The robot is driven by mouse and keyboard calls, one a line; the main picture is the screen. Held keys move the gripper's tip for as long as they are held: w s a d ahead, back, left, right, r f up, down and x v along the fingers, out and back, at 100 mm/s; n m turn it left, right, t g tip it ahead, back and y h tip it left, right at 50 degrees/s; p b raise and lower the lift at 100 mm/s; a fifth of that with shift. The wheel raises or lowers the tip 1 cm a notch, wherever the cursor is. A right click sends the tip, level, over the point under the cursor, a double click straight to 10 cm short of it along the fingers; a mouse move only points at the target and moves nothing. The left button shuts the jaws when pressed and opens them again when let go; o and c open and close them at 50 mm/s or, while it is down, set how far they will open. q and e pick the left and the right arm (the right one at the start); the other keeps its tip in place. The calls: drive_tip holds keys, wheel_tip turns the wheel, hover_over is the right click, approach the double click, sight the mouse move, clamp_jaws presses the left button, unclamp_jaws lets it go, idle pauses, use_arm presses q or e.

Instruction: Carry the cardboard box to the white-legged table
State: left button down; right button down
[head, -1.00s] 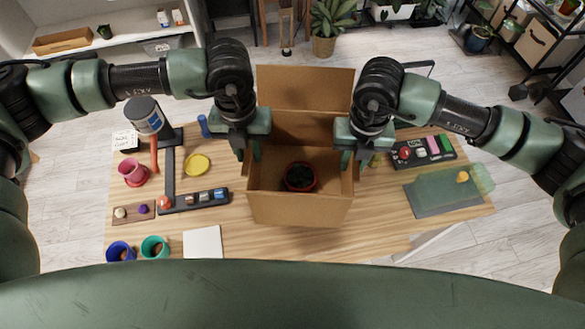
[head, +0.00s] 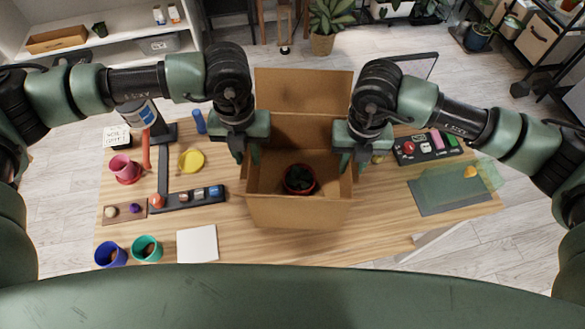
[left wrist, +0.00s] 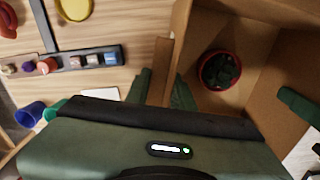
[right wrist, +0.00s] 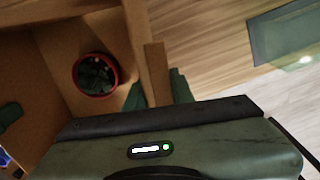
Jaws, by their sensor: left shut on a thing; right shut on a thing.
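The open cardboard box (head: 298,213) is upright in the middle of the head view, its back flap raised. A dark plant in a red pot (head: 300,179) is inside it. My left gripper (head: 248,153) is shut on the box's left side and my right gripper (head: 353,158) on its right side. The wrist views show the box edge between the fingers of the left gripper (left wrist: 161,90) and the right gripper (right wrist: 158,88). The wooden table (head: 300,245) lies below, a white leg (head: 432,241) showing at its right. I cannot tell whether the box touches the tabletop.
Left on the table are a blue cup (head: 110,254), a teal cup (head: 147,249), a pink cup (head: 124,168), a yellow dish (head: 191,160) and a white square (head: 197,244). At right are a dark tray (head: 427,147) and a grey-green mat (head: 445,192). Bare wood shows around the box.

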use_arm(q)
drive_tip(key=shift+a+f, duration=0.1)
drive_tip(key=shift+f, duration=0.35)
use_arm(e)
drive_tip(key=shift+d+f, duration=0.1)
drive_tip(key=shift+f, duration=0.4)
use_arm(q)
drive_tip(key=c, duration=1.2)
unclamp_jaws()
drive_tip(key=shift+r, duration=0.1)
use_arm(e)
drive_tip(key=c, duration=1.2)
unclamp_jaws()
drive_tip(key=shift+r, duration=0.1)
drive_tip(key=shift+r, duration=0.15)
use_arm(q)
wheel_tip(320, 180, up, 12)
use_arm(e)
wheel_tip(320, 180, up, 12)
